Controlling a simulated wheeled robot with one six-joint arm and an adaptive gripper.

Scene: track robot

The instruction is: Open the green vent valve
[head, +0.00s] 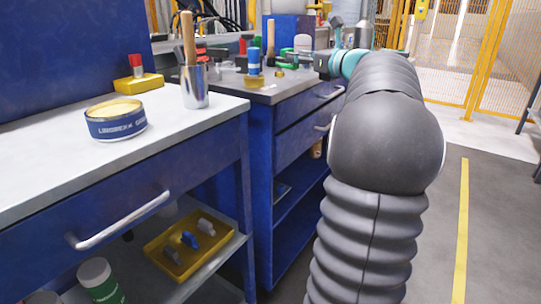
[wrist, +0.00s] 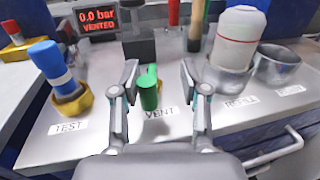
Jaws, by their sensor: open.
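The green vent valve (wrist: 148,94) stands on the grey bench top behind a label that reads VENT. In the wrist view it lies between the two fingers of my gripper (wrist: 160,70), closer to the left finger. The fingers are spread, with nothing clamped between them. I cannot tell whether the left finger touches the valve. A small display (wrist: 98,20) behind reads 0.0 bar, VENTED. In the head view my arm reaches over the far bench, and its end is partly hidden among the bench items.
A blue cylinder (wrist: 52,66) in a yellow holder stands left at the TEST label. A white bottle (wrist: 237,40) in a metal cup and an empty metal cup (wrist: 278,64) stand right. A drawer handle (wrist: 275,150) juts out in front. Free floor (head: 490,220) lies right of the benches.

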